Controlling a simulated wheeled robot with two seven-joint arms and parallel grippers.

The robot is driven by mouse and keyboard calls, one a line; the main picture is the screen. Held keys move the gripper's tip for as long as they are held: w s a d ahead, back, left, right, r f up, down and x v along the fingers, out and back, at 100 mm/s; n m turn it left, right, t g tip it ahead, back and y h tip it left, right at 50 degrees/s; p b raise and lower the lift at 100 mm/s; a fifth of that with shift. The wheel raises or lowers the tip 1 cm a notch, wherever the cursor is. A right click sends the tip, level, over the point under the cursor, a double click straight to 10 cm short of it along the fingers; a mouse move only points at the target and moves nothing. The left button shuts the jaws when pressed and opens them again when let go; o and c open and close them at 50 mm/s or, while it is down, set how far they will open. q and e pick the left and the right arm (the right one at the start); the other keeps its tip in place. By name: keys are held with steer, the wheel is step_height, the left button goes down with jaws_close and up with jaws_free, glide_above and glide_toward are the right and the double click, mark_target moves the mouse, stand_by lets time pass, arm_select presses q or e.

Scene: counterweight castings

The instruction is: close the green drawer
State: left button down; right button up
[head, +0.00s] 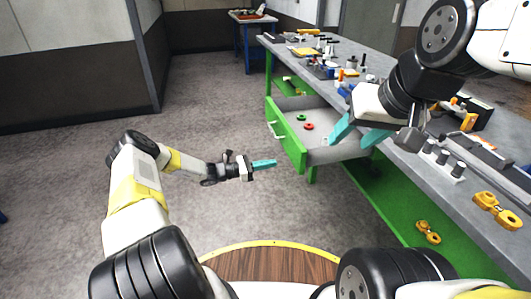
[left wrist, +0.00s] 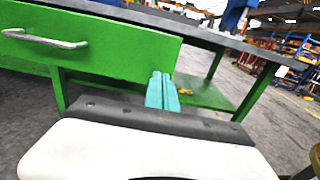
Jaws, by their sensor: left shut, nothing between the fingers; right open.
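The green drawer (head: 287,135) is pulled out from the workbench on the right in the head view. Its green front with a metal handle (head: 275,130) faces left, and a green ring and a red ring lie inside. My left gripper (head: 264,164) is shut and empty, apart from the drawer front, to its lower left. In the left wrist view the drawer front (left wrist: 120,45) and its handle (left wrist: 45,40) fill the upper left, with the shut teal fingers (left wrist: 162,90) in front. My right gripper (head: 357,132) is open with empty fingers, above the drawer's near right side.
The grey workbench top (head: 385,105) carries many tools and parts. Yellow castings (head: 497,212) lie at its near edge, and another yellow part (head: 428,232) is on the green lower shelf. The floor (head: 215,110) left of the drawer is clear. A blue table (head: 250,17) stands far back.

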mark_target(297, 159)
arm_select(q)
steer(key=x, duration=0.8)
steer(key=shift+d, duration=0.35)
